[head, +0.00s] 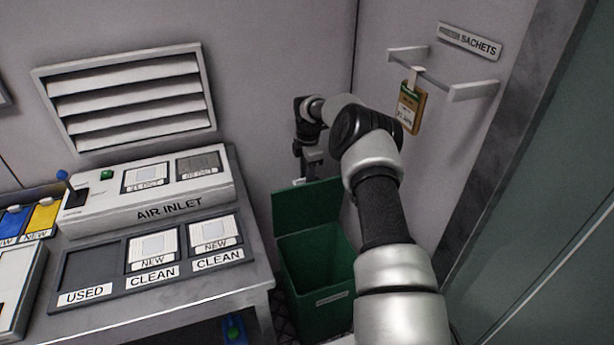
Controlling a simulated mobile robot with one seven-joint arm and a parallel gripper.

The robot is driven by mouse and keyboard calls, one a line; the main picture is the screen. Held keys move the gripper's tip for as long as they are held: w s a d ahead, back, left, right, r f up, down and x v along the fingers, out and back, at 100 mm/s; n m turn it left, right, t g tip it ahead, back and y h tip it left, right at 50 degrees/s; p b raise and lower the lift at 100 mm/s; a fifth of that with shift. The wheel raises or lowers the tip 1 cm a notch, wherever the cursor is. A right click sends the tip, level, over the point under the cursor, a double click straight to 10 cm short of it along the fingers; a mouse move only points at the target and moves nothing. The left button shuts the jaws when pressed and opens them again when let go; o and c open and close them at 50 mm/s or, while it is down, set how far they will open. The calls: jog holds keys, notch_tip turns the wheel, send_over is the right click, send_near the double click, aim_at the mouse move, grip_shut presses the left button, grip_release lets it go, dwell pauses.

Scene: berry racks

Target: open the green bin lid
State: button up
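The green bin (320,308) stands on the floor to the right of the grey bench, with a pale label on its front. Its green lid (300,207) is raised at the back, and the inside of the bin shows below it. My arm reaches over from the lower right, covering the bin's right side and part of the lid. My gripper (302,179) points down at the top edge of the raised lid. Its fingertips are small and dark here, so I cannot tell whether they are open, or whether they touch the lid.
The grey bench (190,300) holds the air inlet unit (150,195) and a tray with used and clean slots (105,262). A sachet rack (473,90) with a hanging brown sachet (411,108) is on the right wall. A dark-framed glass panel (560,200) stands at far right.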

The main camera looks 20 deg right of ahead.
jog(key=shift+w+r, duration=0.1)
jog(key=shift+r, duration=0.45)
notch_tip(320, 180, up, 16)
jog(key=s+p, duration=0.1)
jog(key=p, duration=0.2)
jog(key=shift+r, duration=0.15)
jog(key=shift+s, duration=0.1)
jog(key=s+a+r+m+t+h, duration=0.1)
jog(key=s+a+r+m, duration=0.3)
jog(key=s+r, duration=0.5)
jog(key=s+a+r+m+t, duration=0.1)
jog(key=s+a+r+m, duration=0.35)
jog(key=r, duration=0.65)
jog(key=s+a+f+m+t+y, duration=0.15)
jog(key=s+m, duration=0.35)
jog(key=s, duration=1)
jog(key=s+a+f+m+t, duration=0.15)
jog(key=s+m, duration=0.35)
jog(key=s, duration=0.9)
notch_tip(320, 180, up, 18)
jog(key=p, duration=1.7)
jog(key=shift+a+f, duration=0.15)
jog(key=shift+a, duration=0.15)
